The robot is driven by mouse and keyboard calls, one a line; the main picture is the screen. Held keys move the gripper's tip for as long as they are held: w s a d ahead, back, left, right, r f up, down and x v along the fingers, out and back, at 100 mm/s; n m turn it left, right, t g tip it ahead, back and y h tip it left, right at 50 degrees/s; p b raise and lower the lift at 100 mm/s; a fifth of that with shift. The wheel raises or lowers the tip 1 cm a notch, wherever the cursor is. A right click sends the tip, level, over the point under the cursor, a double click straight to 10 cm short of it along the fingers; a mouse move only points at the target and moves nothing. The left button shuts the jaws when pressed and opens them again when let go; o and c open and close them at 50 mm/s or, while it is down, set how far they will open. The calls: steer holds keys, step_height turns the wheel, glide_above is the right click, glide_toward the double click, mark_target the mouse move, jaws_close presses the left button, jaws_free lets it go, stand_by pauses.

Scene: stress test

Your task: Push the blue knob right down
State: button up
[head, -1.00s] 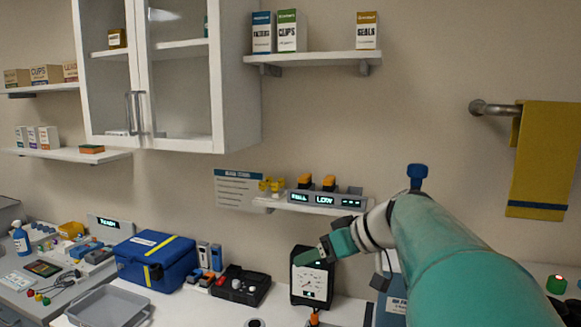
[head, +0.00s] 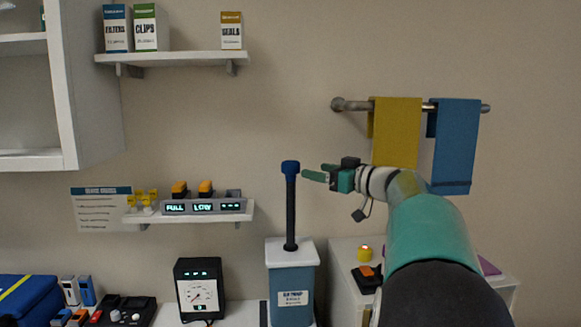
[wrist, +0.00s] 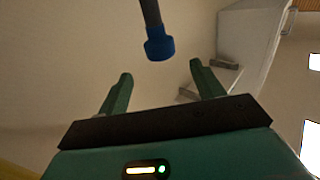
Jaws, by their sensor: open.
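The blue knob (head: 290,167) tops a dark upright rod (head: 291,215) that stands high out of a blue canister (head: 290,283) with a white lid. My gripper (head: 314,171) is open and empty, just right of the knob in the head view and at about its height. Its green fingers point left toward the knob. In the wrist view the knob (wrist: 159,48) and part of the rod show beyond the open fingertips (wrist: 160,75), about midway between them. A gap seems to remain, with no contact visible.
A wall shelf (head: 190,215) with small displays is left of the rod. A black gauge box (head: 199,290) stands left of the canister. A towel rail holds yellow (head: 397,132) and blue (head: 455,145) towels at right. Bare wall surrounds the knob.

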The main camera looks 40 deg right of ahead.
mark_target(298, 167)
steer(key=w, duration=0.6)
steer(key=w+a, duration=0.1)
steer(key=w, duration=0.3)
steer(key=shift+c, duration=0.5)
steer(key=c, duration=1.3)
steer(key=shift+o, duration=0.2)
step_height(298, 167, down, 20)
steer(key=shift+f, duration=0.2)
steer(key=o, duration=1.4)
steer(key=shift+c, duration=0.2)
